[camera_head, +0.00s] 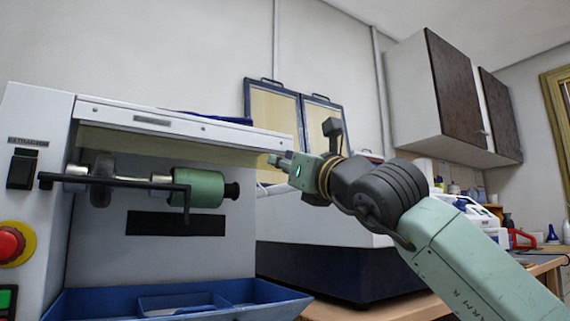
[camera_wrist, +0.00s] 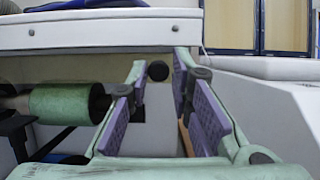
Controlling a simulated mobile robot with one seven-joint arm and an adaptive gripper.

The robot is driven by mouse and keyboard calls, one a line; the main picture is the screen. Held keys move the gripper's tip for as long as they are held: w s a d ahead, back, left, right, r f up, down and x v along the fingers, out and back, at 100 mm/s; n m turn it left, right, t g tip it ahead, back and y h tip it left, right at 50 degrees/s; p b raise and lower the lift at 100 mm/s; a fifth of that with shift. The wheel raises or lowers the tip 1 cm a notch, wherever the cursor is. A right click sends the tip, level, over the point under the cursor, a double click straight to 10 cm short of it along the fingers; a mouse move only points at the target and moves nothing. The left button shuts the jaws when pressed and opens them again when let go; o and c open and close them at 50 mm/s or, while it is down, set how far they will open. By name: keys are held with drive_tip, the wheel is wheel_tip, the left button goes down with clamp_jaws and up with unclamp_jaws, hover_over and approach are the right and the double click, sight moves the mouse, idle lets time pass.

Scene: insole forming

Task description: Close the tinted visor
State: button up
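A grinding machine with a white top bar (camera_head: 175,125) stands at the left. A pale yellowish strip (camera_head: 165,146) shows under the bar; I cannot tell if it is the tinted visor. Two amber panels (camera_head: 272,120) in dark frames with top handles stand upright behind. My gripper (camera_head: 284,162) is at the right end of the top bar. In the wrist view my gripper (camera_wrist: 160,68) is open, with purple pads apart. A round black knob (camera_wrist: 158,71) shows between the fingertips, just below the bar's edge (camera_wrist: 100,30); I cannot tell if anything touches it.
A green roller (camera_head: 199,188) and a dark bracket sit under the bar, left of my gripper. A blue tray (camera_head: 180,298) lies below. A white and dark machine (camera_head: 320,255) stands close on the right. Wall cabinets (camera_head: 455,100) hang farther right.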

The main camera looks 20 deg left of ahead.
drive_tip(key=o, duration=0.3)
drive_tip(key=shift+f, duration=0.1)
drive_tip(key=v, duration=1.2)
drive_tip(key=shift+a, duration=0.1)
